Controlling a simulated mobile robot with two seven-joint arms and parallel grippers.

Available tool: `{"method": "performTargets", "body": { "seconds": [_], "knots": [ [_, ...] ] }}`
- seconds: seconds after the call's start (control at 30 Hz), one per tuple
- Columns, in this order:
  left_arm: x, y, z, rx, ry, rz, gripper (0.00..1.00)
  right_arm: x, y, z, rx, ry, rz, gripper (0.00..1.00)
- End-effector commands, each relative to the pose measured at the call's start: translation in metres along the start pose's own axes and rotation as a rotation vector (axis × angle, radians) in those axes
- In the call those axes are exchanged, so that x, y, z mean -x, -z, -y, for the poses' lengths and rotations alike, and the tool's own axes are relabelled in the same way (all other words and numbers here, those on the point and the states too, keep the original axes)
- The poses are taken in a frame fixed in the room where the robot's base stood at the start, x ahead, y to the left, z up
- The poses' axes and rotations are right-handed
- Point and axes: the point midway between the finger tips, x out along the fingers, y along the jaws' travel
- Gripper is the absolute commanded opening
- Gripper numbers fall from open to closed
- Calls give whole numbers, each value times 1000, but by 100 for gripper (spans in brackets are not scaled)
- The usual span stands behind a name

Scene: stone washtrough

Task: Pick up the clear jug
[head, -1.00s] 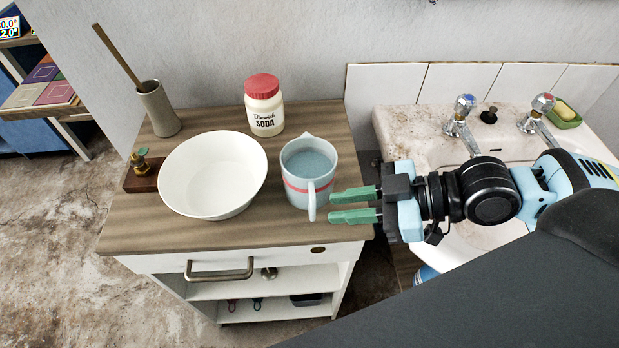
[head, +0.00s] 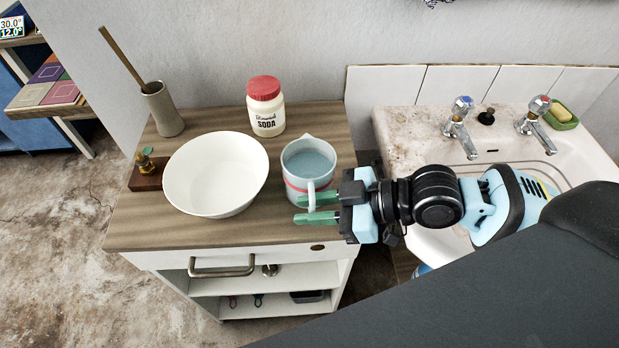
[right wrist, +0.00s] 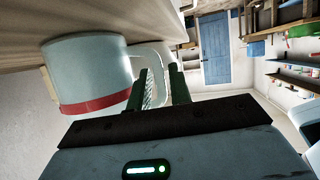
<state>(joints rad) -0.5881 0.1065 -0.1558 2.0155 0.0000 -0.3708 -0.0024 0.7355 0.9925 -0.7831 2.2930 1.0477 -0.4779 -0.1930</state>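The clear jug (head: 308,163) stands upright on the wooden top of a small cabinet. It has a red band and holds bluish liquid. Its handle (head: 311,192) faces the front, toward my right gripper. My right gripper (head: 317,208) is open, its green fingers pointing left at the handle, with a gap between them. In the right wrist view the jug (right wrist: 88,70) is at the left, and the handle (right wrist: 150,58) shows just beyond and between the spread fingers (right wrist: 163,85). I cannot tell whether they touch it. My left gripper is out of view.
A white bowl (head: 215,175) stands close left of the jug. A soda jar (head: 266,107) with a red lid is behind. A brush holder (head: 162,108) and a small wooden block (head: 148,174) are farther left. A stone sink (head: 400,125) with taps is at right.

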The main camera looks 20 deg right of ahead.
Motion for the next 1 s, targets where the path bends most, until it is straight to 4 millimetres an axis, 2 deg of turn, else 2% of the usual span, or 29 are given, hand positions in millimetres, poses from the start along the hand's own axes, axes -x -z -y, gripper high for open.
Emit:
{"method": "performTargets", "body": {
  "seconds": [0.2, 0.37, 0.4, 1.0],
  "knots": [
    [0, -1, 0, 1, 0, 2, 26, -1, 0, 0, 0, 0, 0, 20],
    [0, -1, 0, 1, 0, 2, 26, 0, 0, 0, 0, 0, 0, 1],
    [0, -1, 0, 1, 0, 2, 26, 0, 0, 0, 0, 0, 0, 0],
    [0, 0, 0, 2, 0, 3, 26, 2, 7, -1, 4, -1, -5, 0]
  ]
}}
